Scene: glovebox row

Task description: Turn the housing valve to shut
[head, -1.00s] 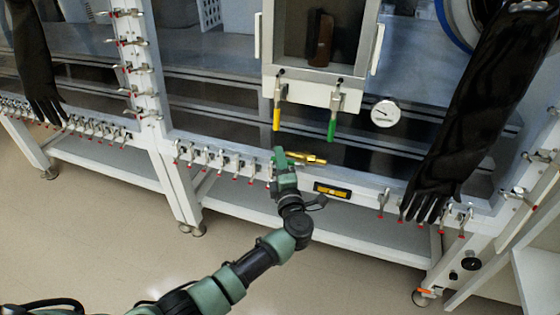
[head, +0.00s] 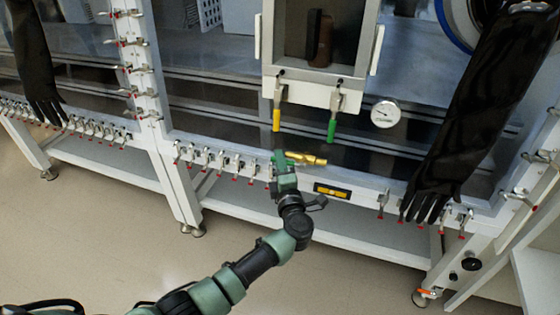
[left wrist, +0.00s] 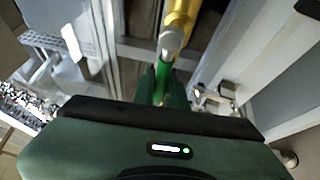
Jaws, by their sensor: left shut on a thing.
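The housing valve (head: 308,160) is a brass-coloured fitting on the front lower rail of the glovebox, below the antechamber door. In the left wrist view its yellow body (left wrist: 181,18) runs up to the top edge, with a rounded grey metal end just ahead of the jaws. My left gripper (head: 280,157) is at the valve's left end, shut on a part of it that looks like the handle. My right gripper is out of view.
Above hang a yellow-handled latch (head: 276,120) and a green-handled latch (head: 332,130), with a round gauge (head: 385,114) to their right. Red-tipped clamps (head: 222,162) line the rail. A black glove (head: 470,120) hangs at right. The floor in front is clear.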

